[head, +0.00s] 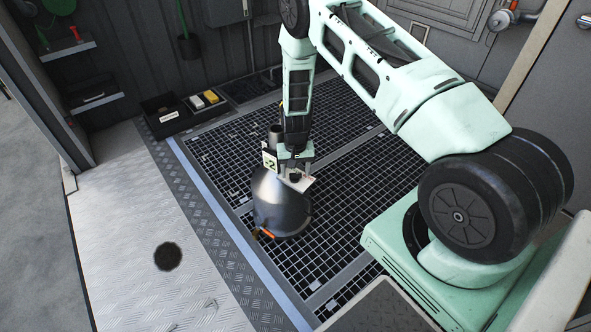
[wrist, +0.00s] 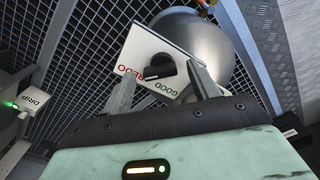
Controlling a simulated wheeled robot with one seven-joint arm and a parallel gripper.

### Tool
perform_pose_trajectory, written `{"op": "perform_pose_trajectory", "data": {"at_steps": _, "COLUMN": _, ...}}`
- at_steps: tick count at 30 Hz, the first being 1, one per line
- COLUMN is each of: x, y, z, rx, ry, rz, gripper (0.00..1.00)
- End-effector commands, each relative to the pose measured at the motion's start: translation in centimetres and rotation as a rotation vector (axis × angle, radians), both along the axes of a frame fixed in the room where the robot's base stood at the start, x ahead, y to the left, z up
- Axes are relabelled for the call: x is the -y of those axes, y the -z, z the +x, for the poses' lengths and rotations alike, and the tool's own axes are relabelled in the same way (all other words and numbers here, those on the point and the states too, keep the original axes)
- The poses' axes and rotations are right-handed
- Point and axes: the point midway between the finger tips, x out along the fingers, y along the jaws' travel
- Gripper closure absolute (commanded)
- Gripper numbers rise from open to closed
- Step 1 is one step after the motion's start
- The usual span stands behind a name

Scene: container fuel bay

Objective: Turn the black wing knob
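The black wing knob (wrist: 155,68) sits on a white plate (wrist: 150,47) with a red REDO and a green GOOD printed on it. In the head view my gripper (head: 296,164) points down at the plate (head: 303,185), and the knob (head: 295,178) is small and dark just below the fingers. The plate is beside a rounded grey metal vessel (head: 282,207).
The vessel stands on a dark floor grating (head: 340,130). An orange-tipped fitting (head: 266,233) is at its lower front. A black bin (head: 163,118) stands at the back left. Metal tread plate (head: 130,240) at left is largely clear. A box marked DRIP (wrist: 32,103) is at left in the wrist view.

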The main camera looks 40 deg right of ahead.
Motion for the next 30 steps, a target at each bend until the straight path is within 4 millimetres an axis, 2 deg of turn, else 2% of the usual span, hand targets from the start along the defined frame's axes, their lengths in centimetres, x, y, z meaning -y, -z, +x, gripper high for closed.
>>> {"op": "perform_pose_trajectory", "data": {"at_steps": 7, "x": 0.0, "y": -0.1, "z": 0.0, "rx": 0.000, "ry": -0.002, "rz": 0.000, "gripper": 0.40}}
{"op": "perform_pose_trajectory", "data": {"at_steps": 11, "x": 0.0, "y": -1.3, "z": 0.0, "rx": 0.001, "ry": -0.002, "rz": 0.000, "gripper": 0.40}}
{"op": "perform_pose_trajectory", "data": {"at_steps": 14, "x": 0.0, "y": -3.1, "z": 0.1, "rx": 0.002, "ry": -0.003, "rz": 0.000, "gripper": 0.40}}
{"op": "perform_pose_trajectory", "data": {"at_steps": 24, "x": 0.0, "y": -11.2, "z": 0.1, "rx": 0.003, "ry": -0.002, "rz": -0.001, "gripper": 0.40}}
{"op": "perform_pose_trajectory", "data": {"at_steps": 30, "x": 0.0, "y": -15.1, "z": 0.0, "rx": 0.002, "ry": -0.001, "rz": 0.000, "gripper": 0.40}}
